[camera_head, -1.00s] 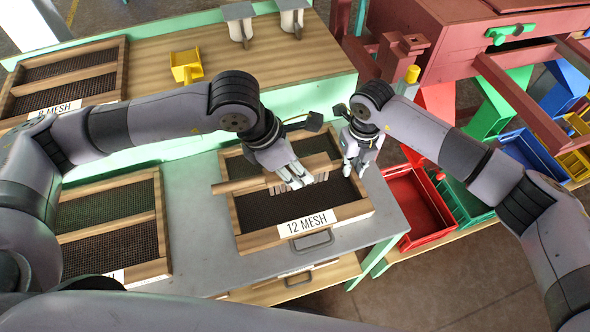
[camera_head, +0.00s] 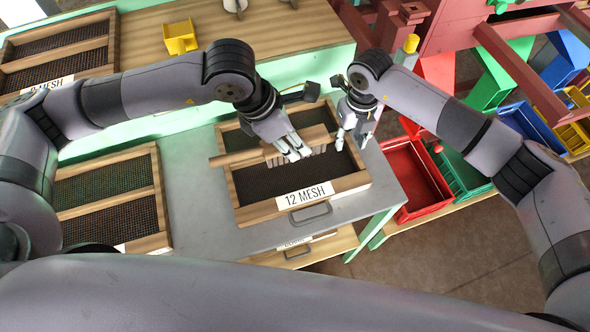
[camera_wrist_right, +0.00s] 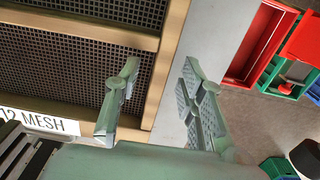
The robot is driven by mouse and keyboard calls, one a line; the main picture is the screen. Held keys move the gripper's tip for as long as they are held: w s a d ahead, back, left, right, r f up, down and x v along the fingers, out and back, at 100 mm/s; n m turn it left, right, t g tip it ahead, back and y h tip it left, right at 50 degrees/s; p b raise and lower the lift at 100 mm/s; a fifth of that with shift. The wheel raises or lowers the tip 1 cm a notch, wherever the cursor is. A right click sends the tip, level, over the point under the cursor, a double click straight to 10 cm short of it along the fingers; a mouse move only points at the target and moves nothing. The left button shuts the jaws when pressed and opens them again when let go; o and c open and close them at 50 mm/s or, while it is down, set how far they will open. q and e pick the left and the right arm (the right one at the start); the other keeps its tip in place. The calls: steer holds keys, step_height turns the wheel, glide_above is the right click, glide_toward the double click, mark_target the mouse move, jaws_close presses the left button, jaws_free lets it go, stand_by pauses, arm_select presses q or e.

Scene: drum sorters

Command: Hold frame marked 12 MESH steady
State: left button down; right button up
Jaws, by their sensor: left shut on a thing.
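The frame marked 12 MESH (camera_head: 304,195) lies on the grey bench, its dark mesh set in wooden rails. Its label also shows in the right wrist view (camera_wrist_right: 40,122). My right gripper (camera_head: 350,142) is at the frame's right side rail. In the right wrist view my right gripper (camera_wrist_right: 162,105) is open, one finger over the frame side and the other over the bench, with the rail between; contact is unclear. My left gripper (camera_head: 298,154) is shut on a wooden-handled brush (camera_head: 240,158) with pale bristle tufts, over the mesh. Its grip is partly hidden by the fingers.
Another mesh frame (camera_head: 152,243) lies to the left on the bench, and one marked 8 MESH (camera_head: 108,67) sits on the upper shelf with a yellow scoop (camera_head: 180,37). Red (camera_head: 402,172) and green bins stand to the right. A drawer handle (camera_head: 300,252) shows below.

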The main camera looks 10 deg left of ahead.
step_height(320, 180, up, 12)
stand_by(0.6)
